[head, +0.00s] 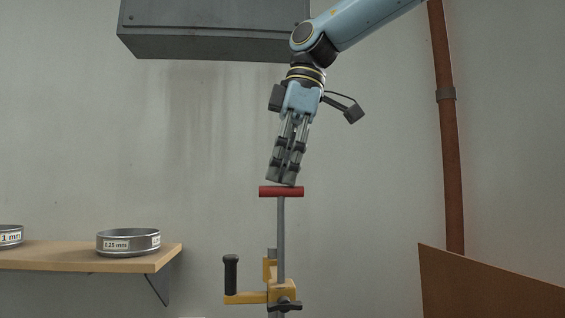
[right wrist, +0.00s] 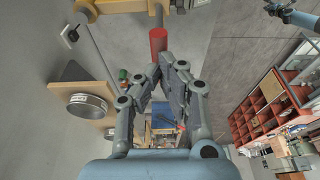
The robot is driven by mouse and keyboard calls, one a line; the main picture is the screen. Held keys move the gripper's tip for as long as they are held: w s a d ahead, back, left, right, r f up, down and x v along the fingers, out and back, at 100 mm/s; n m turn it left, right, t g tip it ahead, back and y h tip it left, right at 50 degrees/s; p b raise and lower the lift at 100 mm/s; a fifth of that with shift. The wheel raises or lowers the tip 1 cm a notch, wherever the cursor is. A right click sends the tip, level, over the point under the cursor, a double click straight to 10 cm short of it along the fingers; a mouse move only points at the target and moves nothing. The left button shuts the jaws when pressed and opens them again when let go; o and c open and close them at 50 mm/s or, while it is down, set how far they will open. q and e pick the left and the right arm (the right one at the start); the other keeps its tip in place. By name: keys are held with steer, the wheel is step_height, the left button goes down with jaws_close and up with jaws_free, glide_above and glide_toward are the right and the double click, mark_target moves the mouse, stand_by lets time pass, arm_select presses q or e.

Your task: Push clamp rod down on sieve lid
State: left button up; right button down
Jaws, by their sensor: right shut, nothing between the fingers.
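The clamp rod (head: 281,240) is a thin grey upright rod with a red crossbar handle (head: 281,191) on top. It passes down through a yellow clamp bracket (head: 245,298) with a black side grip. My right gripper (head: 281,183) points down with its fingers shut and empty. Its fingertips are at the top of the red handle; I cannot tell whether they touch it. In the right wrist view the red handle (right wrist: 158,42) shows just beyond the fingertips (right wrist: 160,68). The sieve lid cannot be made out in either view.
A wooden shelf (head: 88,263) at left holds sieves, one marked 0.25 mm (head: 128,241). A grey box (head: 213,35) hangs on the wall above left. A rust-brown pipe (head: 447,130) and a brown panel (head: 480,285) stand at right. Space beside the rod is clear.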

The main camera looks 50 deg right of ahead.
steer(key=shift+f, duration=0.35)
steer(key=shift+r, duration=0.1)
step_height(320, 180, up, 5)
steer(key=p, duration=0.3)
step_height(320, 180, up, 2)
steer(key=p, duration=0.2)
steer(key=shift+p, duration=0.3)
